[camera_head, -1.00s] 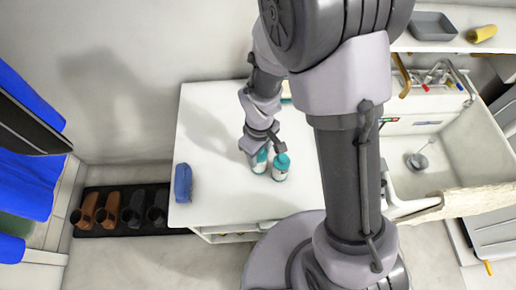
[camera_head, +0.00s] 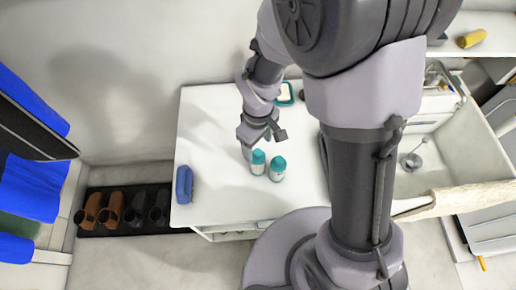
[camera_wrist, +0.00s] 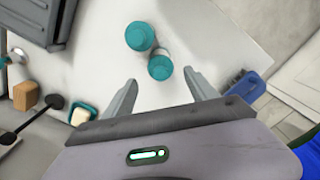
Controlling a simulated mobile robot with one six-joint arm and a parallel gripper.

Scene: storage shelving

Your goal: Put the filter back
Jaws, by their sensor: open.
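Two white containers with teal caps stand close together on the white counter: a left one (camera_head: 257,163) and a right one (camera_head: 277,169). I cannot tell whether either is the filter. In the wrist view they show from above, one farther (camera_wrist: 140,37) and one nearer (camera_wrist: 160,67). My gripper (camera_head: 260,141) is just behind them in the head view. In the wrist view my gripper (camera_wrist: 160,78) is open, its fingers spread on either side of the nearer container's line, with nothing held.
A blue brush (camera_head: 184,184) lies at the counter's left edge. A teal soap dish (camera_head: 285,94) is at the back. A sink (camera_head: 430,165) is on the right. Shoes (camera_head: 112,209) stand on a floor rack at left. The front left of the white counter (camera_head: 225,205) is clear.

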